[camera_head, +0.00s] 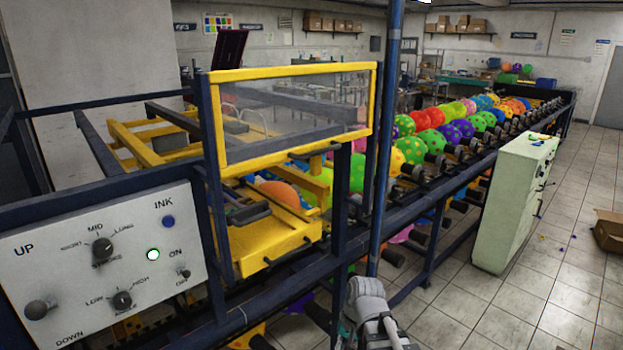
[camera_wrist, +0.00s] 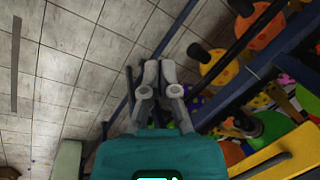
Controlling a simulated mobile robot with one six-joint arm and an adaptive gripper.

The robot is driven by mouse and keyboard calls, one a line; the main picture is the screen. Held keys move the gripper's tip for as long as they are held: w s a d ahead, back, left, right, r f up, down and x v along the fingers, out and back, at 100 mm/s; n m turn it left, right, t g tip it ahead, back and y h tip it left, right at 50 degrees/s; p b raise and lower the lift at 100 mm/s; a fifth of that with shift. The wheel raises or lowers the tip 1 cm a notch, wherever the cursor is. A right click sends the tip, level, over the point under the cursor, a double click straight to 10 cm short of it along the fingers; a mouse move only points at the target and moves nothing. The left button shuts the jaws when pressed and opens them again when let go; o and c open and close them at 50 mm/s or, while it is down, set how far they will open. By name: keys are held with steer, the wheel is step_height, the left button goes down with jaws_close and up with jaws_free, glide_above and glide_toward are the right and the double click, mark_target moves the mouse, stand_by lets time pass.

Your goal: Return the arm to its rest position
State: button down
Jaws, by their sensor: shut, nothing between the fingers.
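My gripper (camera_wrist: 159,72) shows in the wrist view with its two grey fingers side by side, shut and holding nothing. It is over the tiled floor, beside dark blue frame bars. A light grey part of my arm shows at the bottom middle of the head view, in front of the blue post. The fingertips cannot be made out clearly in the head view.
A control panel (camera_head: 85,275) with knobs and a lit button stands at left. A yellow-framed clear guard (camera_head: 295,112), a blue post (camera_head: 385,150) and a conveyor of colourful balloons (camera_head: 437,118) stand close by. A pale green cabinet (camera_head: 505,215) is at right, with open floor (camera_head: 545,290) around it.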

steer(key=s+d+n+h, duration=0.1)
steer(key=s+d+h, duration=0.1)
steer(key=d, duration=0.7)
steer(key=shift+d+f+n+h, duration=0.25)
steer(key=shift+f+n+h, duration=0.15)
stand_by(2.3)
